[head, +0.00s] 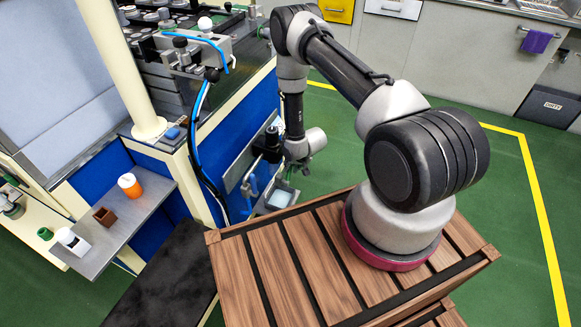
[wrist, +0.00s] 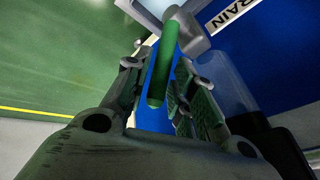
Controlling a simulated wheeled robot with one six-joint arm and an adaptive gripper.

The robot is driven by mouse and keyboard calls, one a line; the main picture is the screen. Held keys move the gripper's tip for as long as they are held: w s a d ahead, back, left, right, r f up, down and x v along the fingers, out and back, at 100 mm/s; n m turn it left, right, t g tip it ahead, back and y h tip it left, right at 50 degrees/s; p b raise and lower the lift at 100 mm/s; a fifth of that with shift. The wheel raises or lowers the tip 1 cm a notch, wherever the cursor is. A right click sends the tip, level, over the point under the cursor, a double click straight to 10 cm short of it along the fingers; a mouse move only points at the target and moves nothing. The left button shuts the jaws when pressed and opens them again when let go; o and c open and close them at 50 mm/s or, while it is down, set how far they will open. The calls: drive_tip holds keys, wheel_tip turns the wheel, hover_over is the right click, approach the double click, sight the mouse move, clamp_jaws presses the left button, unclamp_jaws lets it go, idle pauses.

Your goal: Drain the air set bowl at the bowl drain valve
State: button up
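In the wrist view a green handle (wrist: 163,70), a slim rounded bar, lies between the two fingers of my gripper (wrist: 163,98). It sits beneath a grey fitting beside the DRAIN label (wrist: 228,15), which suggests it is the bowl drain valve. The fingers stand apart on either side of the handle, with a gap showing at least on the left. A translucent rounded shape (wrist: 228,80), probably the air set bowl, is just right of the fingers.
A small pale open container (head: 281,198) is low on the machine side under my wrist. A grey shelf (head: 120,225) at left holds an orange-and-white jar (head: 130,185), a brown block (head: 104,216) and a white container (head: 72,241). The green floor (head: 350,150) behind my arm is clear.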

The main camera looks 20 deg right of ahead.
drive_tip(key=shift+w+a+f, duration=0.1)
drive_tip(key=shift+w+f, duration=0.25)
drive_tip(key=shift+f, duration=0.3)
clamp_jaws()
